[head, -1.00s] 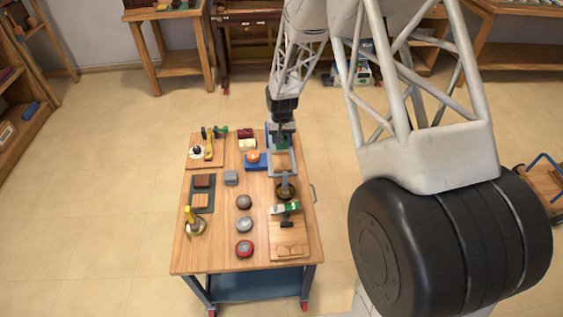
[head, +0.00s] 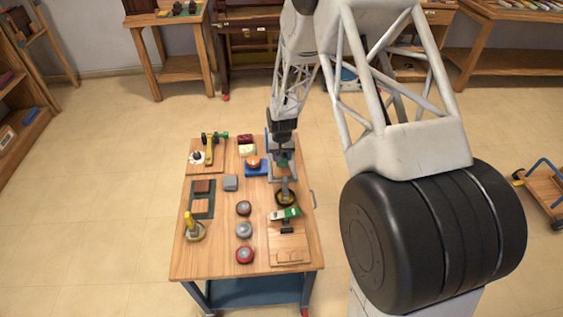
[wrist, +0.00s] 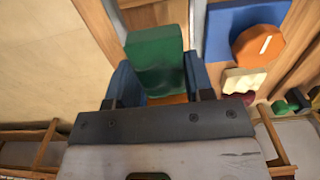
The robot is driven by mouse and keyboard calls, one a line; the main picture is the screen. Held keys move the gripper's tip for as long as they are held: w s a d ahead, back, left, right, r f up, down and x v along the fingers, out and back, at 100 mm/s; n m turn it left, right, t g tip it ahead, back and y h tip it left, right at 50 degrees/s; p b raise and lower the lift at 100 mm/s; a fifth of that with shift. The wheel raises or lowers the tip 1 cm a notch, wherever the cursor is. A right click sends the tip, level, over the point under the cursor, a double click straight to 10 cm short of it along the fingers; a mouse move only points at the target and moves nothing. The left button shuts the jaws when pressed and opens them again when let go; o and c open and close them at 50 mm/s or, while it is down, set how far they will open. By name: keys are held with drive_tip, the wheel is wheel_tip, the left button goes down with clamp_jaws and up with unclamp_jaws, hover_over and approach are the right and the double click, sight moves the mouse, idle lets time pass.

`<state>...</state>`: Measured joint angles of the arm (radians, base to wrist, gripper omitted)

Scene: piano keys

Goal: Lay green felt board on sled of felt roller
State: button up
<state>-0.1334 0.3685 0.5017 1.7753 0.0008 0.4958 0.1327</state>
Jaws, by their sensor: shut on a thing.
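My gripper (wrist: 160,88) is shut on a green block, the green felt board (wrist: 155,58), with a blue finger on each side of it. An orange-brown strip shows at its near end, between the fingers. In the head view, my gripper (head: 283,153) is over the back right of the table, and the green piece shows as a small patch below it. A pale framed fixture (head: 283,178) under my gripper may be the felt roller with its sled; my arm mostly hides it. I cannot tell whether the board touches it.
A blue block with an orange top (head: 254,163) stands left of my gripper. A dish with a post (head: 286,195) and a wooden board with a green-and-white piece (head: 286,213) lie toward the front. Several round pieces stand in the middle.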

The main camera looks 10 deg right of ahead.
drive_tip(key=shift+f, duration=0.15)
drive_tip(key=shift+f, duration=1.7)
drive_tip(key=shift+f, duration=0.1)
drive_tip(key=o, duration=0.9)
wheel_tip(320, 180, up, 12)
drive_tip(key=shift+f, duration=0.2)
drive_tip(key=shift+r, duration=0.3)
